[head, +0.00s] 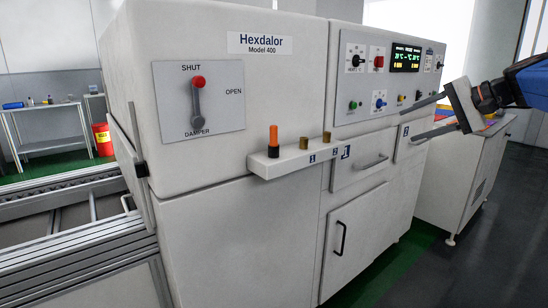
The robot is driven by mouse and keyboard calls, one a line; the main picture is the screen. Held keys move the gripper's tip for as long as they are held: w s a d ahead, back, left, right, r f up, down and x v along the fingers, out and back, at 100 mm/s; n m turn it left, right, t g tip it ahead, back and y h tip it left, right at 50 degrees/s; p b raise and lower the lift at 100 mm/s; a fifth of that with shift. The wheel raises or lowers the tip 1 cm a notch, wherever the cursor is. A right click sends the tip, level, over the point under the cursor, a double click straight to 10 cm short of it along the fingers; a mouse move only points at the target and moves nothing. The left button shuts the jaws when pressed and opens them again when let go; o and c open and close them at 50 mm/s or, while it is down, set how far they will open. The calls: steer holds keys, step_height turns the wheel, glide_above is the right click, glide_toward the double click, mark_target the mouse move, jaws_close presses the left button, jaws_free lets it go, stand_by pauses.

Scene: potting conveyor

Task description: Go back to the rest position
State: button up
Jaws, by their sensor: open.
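My gripper (420,119) is at the right of the head view, in front of the machine's right part. Its two long fingers point left and stand well apart, with nothing between them. My blue and black arm comes in from the right edge. The white machine (235,210), labelled Hexdalor Model 400, fills the middle. The fingers overlap its front in the picture, below the control panel (390,75); I cannot tell if they touch it.
A damper lever (197,103) with a red knob points up to SHUT. A small ledge (290,160) holds an orange and black piece (273,141) and brass-coloured sockets. A conveyor (70,238) runs at left. A cabinet (462,180) stands at right. Dark floor (495,245) lies clear at lower right.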

steer(key=s+a+f+n+g+h, duration=0.2)
steer(key=s+a+f, duration=0.3)
steer(key=s+f, duration=0.35)
steer(key=s+a+f+n+g+h, duration=0.2)
steer(key=s+a+f, duration=0.4)
steer(key=s+f, duration=0.25)
steer(key=s+d+f+n+h, duration=0.1)
steer(key=s+f+n+h, duration=0.2)
steer(key=s+f, duration=1.2)
steer(key=shift+d+n+h, duration=0.3)
steer(key=shift+n+h, duration=0.1)
steer(key=shift+n, duration=0.5)
steer(key=shift+r, duration=0.1)
